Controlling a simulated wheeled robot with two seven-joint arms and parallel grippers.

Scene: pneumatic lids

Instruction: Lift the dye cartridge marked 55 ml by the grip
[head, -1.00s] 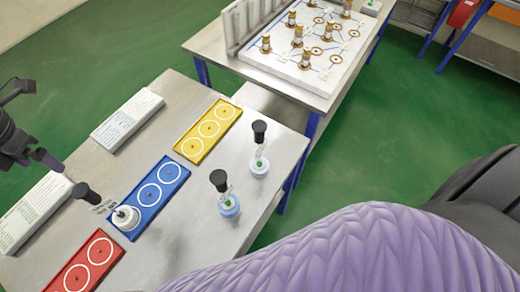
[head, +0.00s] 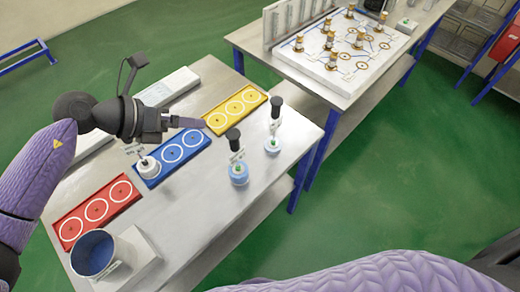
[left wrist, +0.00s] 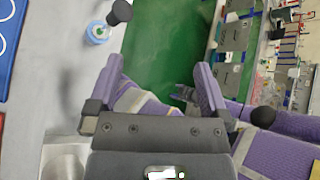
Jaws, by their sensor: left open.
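My left gripper (head: 186,123) is open and empty above the blue and yellow trays, apart from the cartridges. In the left wrist view its open jaws (left wrist: 160,82) have a light-blue-based cartridge (left wrist: 98,33) beyond them, at upper left.
A yellow tray (head: 234,111) and a red tray (head: 97,211) have empty ringed places. A blue-lined metal cup (head: 93,256) stands at the near table edge. A second table (head: 270,66) at the back carries a white board with several brass fittings.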

